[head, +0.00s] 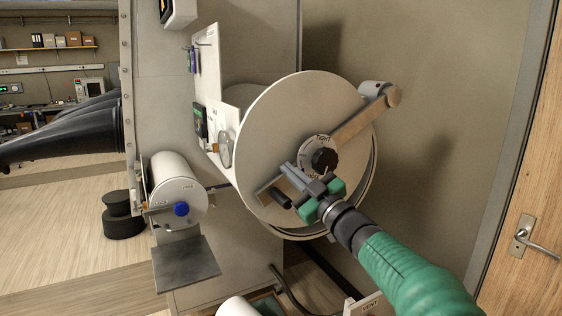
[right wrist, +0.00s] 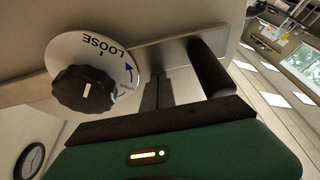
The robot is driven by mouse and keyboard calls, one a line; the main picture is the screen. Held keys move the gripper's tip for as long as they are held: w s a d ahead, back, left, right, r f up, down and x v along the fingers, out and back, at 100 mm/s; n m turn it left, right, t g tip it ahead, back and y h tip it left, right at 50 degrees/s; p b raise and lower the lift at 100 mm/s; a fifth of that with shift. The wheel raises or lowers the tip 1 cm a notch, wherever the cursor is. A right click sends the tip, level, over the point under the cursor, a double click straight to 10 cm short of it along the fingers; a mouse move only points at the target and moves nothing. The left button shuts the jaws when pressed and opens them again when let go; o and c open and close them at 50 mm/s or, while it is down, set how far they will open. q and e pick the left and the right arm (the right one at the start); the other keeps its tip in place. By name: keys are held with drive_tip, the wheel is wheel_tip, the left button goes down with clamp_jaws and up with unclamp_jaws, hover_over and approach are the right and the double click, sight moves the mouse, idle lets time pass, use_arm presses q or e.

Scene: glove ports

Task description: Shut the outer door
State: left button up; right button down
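The outer door (head: 290,110) is a large round off-white disc at the end of a wide chamber, in the head view's middle. A metal bar (head: 355,125) crosses it, with a black knob (head: 324,160) on a dial at its centre. A rim shows behind the disc at lower right; I cannot tell whether the disc is seated. My right gripper (head: 303,180) is at the bar's lower left part, fingers together, beside a black handle (head: 282,198). The right wrist view shows the knob (right wrist: 84,88), the bar (right wrist: 175,52) and the handle (right wrist: 210,68) close to the fingers. My left gripper is out of view.
Black gloves (head: 70,130) stick out further left. A wooden room door (head: 530,180) is at right. A hose (head: 290,290) lies below.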

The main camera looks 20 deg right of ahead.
drive_tip(key=d+f+n+b, duration=0.1)
drive_tip(key=d+f, duration=0.1)
drive_tip(key=f, duration=0.1)
drive_tip(key=d+f+n+g+y+b, duration=0.1)
drive_tip(key=d+f+n, duration=0.1)
drive_tip(key=f, duration=0.1)
drive_tip(key=d+f+n+b, duration=0.1)
drive_tip(key=d+f, duration=0.1)
drive_tip(key=f, duration=0.1)
drive_tip(key=shift+w+f+y+b, duration=0.2)
drive_tip(key=shift+w+y+b, duration=0.05)
drive_tip(key=shift+y+b, duration=0.1)
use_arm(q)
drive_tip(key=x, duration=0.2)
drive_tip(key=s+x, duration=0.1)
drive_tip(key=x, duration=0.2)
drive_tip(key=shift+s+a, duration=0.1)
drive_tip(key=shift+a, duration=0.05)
use_arm(e)
drive_tip(key=shift+f+n, duration=0.1)
drive_tip(key=shift+n, duration=0.2)
